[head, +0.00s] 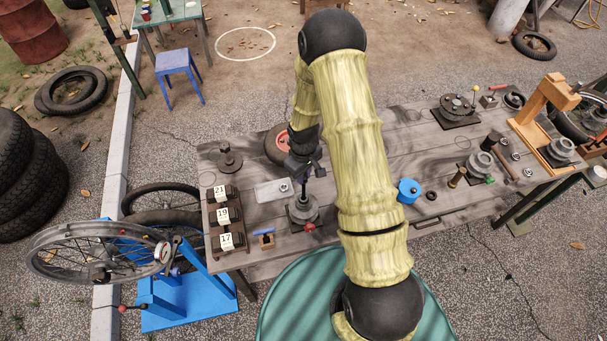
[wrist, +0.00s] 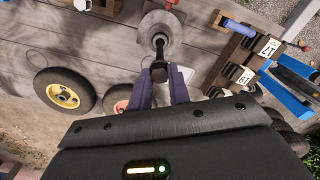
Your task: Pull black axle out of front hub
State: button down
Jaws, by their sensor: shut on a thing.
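The front hub (head: 303,209) is a grey metal piece standing upright on the wooden workbench, left of my arm. It also shows in the wrist view (wrist: 161,30), at the top middle. The black axle (wrist: 158,70) has a dark head and a shaft that reaches toward the hub's centre. My gripper (wrist: 161,80) is shut on the axle's head, with one purple finger on each side. In the head view my gripper (head: 304,172) is right above the hub, pointing down. How much of the axle sits inside the hub cannot be told.
The workbench (head: 250,225) holds a rack (head: 222,216) with number cards left of the hub and a pale plate (head: 272,190) beside it. A red-hubbed wheel (head: 277,146) lies behind. A blue spool (head: 409,190) and several metal parts are right of my arm.

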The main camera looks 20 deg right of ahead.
jog(key=shift+r+p, duration=1.05)
jog(key=shift+r, duration=0.6)
